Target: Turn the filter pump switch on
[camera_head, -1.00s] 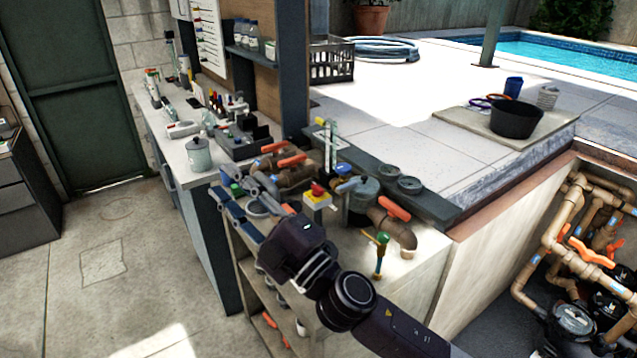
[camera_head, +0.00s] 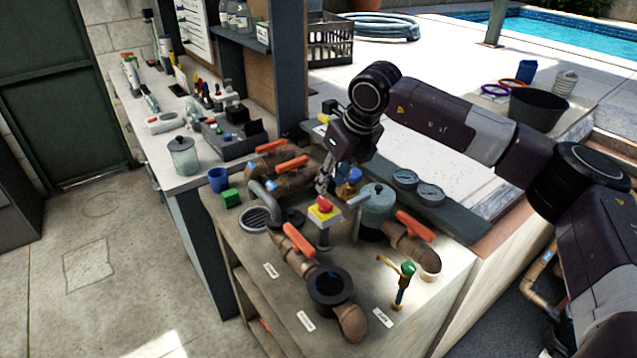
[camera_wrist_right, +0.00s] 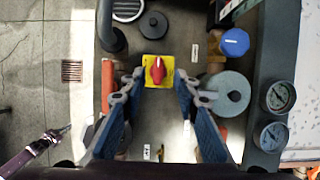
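The switch is a red knob (camera_head: 325,204) on a yellow plate (camera_head: 318,215), set on a short grey post on the bench. In the right wrist view the red knob (camera_wrist_right: 157,70) points along the picture's vertical on its yellow plate (camera_wrist_right: 147,60). My right gripper (camera_head: 324,183) is above and just behind the switch. In the right wrist view it (camera_wrist_right: 156,84) is open, its fingertips either side of the plate's lower part; contact cannot be told. A dark purple arm with a grey tip, seemingly my left gripper (camera_wrist_right: 56,135), shows small at lower left.
Orange-handled valves (camera_head: 298,241) and a black-ringed pipe (camera_head: 330,288) crowd the bench in front. A grey-green lidded pot (camera_head: 376,212), a blue knob (camera_wrist_right: 234,42) and two gauges (camera_wrist_right: 281,97) stand close on the right. A green-topped tap (camera_head: 406,272) stands near the front.

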